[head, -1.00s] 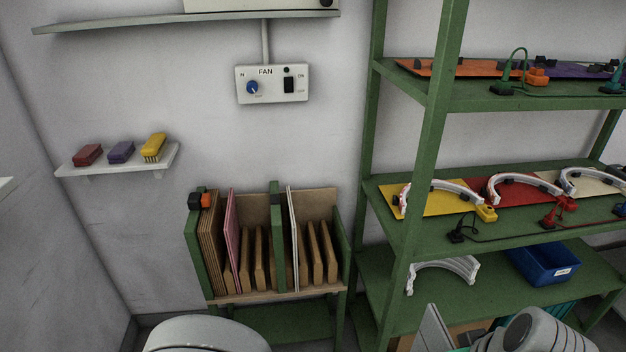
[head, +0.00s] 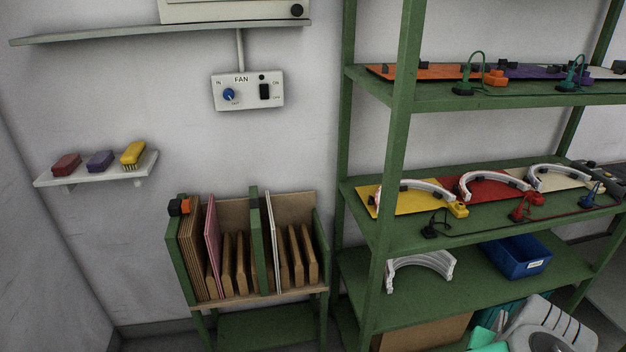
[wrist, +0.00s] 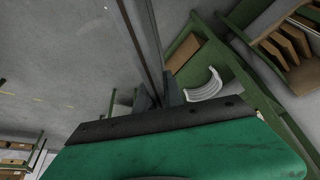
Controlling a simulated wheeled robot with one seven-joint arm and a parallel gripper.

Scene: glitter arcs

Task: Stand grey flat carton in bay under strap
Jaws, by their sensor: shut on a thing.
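In the wrist view my gripper (wrist: 158,98) is shut on a thin grey flat carton (wrist: 140,40), seen nearly edge-on as a narrow strip running up from the dark fingertips. The head view shows my arm at the lower right, but the fingers and carton cannot be made out there. The green rack (head: 258,240) stands at lower centre, split by an upright. Its left bay holds brown and pink flat cartons (head: 212,245); its right bay holds a white flat one (head: 271,240). Brown dividers leave narrow slots. I cannot make out a strap for certain.
A black and orange block (head: 181,206) sits on the rack's left post. The green shelving unit (head: 400,130) stands right of the rack, with white arcs, coloured panels and a blue bin (head: 517,255). A small shelf (head: 97,170) holds three brushes.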

